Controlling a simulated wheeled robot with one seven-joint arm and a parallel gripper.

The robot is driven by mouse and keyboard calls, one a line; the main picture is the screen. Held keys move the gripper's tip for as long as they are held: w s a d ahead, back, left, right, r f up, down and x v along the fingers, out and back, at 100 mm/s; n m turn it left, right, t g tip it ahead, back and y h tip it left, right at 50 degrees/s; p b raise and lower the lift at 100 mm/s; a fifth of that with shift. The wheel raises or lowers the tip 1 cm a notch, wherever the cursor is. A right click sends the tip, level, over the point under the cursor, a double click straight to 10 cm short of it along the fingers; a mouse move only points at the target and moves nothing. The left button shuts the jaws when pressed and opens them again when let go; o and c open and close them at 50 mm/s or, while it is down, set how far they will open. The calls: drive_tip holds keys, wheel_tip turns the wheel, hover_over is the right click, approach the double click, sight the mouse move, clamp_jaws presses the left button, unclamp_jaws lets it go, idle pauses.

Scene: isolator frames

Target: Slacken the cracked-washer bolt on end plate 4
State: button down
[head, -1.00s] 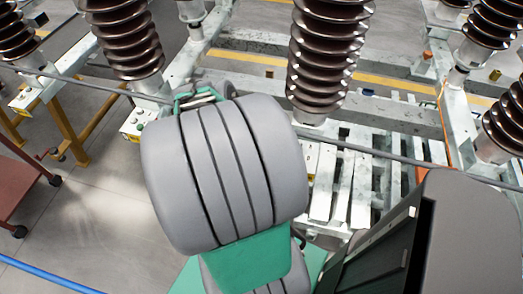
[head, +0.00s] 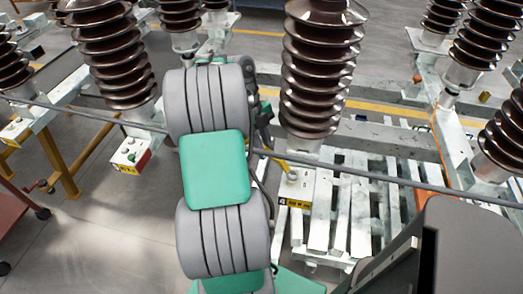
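End plate 4 (head: 297,190) is a small pale plate with a yellow label marked 4. It sits at the foot of the large brown ribbed insulator (head: 322,75), right of my arm. A small knob-like bolt head shows on its top, but whether its washer is cracked is too small to tell. A thin yellow piece (head: 277,161) shows between my arm and the plate; I cannot tell what it is. My grey and green arm stands in the middle of the head view. I cannot make out my gripper, which seems hidden behind the arm.
Another end plate (head: 128,156) with a yellow and red label stands left of my arm. A grey horizontal bar (head: 400,178) crosses in front of the insulators. Pale slatted metalwork (head: 345,215) lies right of plate 4. Open floor (head: 110,225) is at lower left.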

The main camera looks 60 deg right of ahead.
wheel_tip(320, 180, up, 4)
drive_tip(key=p, duration=0.3)
drive_tip(key=shift+f, duration=0.25)
drive_tip(key=shift+f+b, duration=1.05)
drive_tip(key=shift+f, duration=1.25)
drive_tip(key=shift+r, duration=0.15)
drive_tip(key=shift+b, duration=0.3)
drive_tip(key=shift+f+b, duration=0.45)
drive_tip(key=shift+f+b, duration=0.7)
drive_tip(key=shift+b, duration=0.05)
